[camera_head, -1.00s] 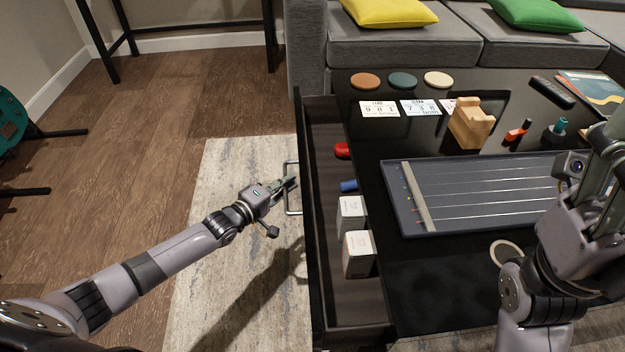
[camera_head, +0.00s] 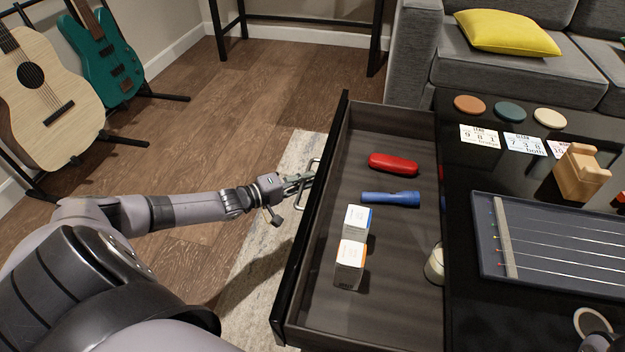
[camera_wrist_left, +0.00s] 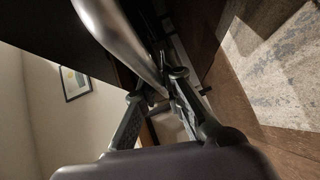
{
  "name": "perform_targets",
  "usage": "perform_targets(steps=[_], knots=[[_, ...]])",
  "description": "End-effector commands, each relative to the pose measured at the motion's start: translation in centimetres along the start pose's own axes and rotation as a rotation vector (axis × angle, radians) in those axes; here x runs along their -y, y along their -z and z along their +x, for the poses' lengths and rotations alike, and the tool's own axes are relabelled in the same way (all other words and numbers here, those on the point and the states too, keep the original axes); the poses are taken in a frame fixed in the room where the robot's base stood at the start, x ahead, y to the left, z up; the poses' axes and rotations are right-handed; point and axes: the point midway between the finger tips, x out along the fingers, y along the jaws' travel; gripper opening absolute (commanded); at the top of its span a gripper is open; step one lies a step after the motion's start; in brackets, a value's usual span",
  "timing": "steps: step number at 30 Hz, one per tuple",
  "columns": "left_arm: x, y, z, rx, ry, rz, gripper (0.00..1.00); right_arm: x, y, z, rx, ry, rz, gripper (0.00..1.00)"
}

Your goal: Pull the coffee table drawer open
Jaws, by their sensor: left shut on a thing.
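The coffee table (camera_head: 470,322) is black, and its drawer (camera_head: 400,312) stands well out from its left side. My left gripper (camera_head: 302,181) is shut on the drawer's metal handle (camera_head: 308,187), on the outer side of the drawer front. In the left wrist view the handle (camera_wrist_left: 118,38) runs between the fingers of my left gripper (camera_wrist_left: 160,98). Inside the drawer are a red case (camera_head: 393,163), a blue flashlight (camera_head: 390,198), two small boxes (camera_head: 350,253) and a whitish jar (camera_head: 435,264) by the table edge. Only a bit of my right arm shows at the lower right; its gripper is out of view.
On the table are a grey stringed board (camera_head: 560,240), a wooden block (camera_head: 580,172), several cards (camera_head: 479,136) and three round discs (camera_head: 510,111). Two guitars (camera_head: 38,85) stand at the left. A sofa (camera_head: 470,75) is behind.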

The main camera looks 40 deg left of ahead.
Motion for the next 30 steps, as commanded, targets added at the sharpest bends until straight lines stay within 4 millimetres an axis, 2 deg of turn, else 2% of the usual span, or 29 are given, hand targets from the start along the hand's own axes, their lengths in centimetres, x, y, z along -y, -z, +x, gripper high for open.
perform_targets(steps=[9, 10, 19, 30], knots=[[0.08, -0.05, -0.06, 0.002, 0.001, 0.003, 0.00, -0.02, 0.05, -0.02, -0.001, -0.001, 0.000, 0.59], [0.08, -0.06, -0.06, 0.002, 0.001, 0.003, 0.10, -0.02, 0.05, -0.03, -0.001, -0.001, 0.000, 0.59], [0.04, -0.02, -0.03, 0.001, 0.001, 0.001, 0.30, -0.08, 0.04, -0.11, 0.002, -0.006, 0.000, 0.59], [0.08, 0.04, -0.47, 0.000, 0.001, 0.001, 0.30, -0.11, -0.03, -0.24, 0.006, -0.006, -0.001, 0.59]])
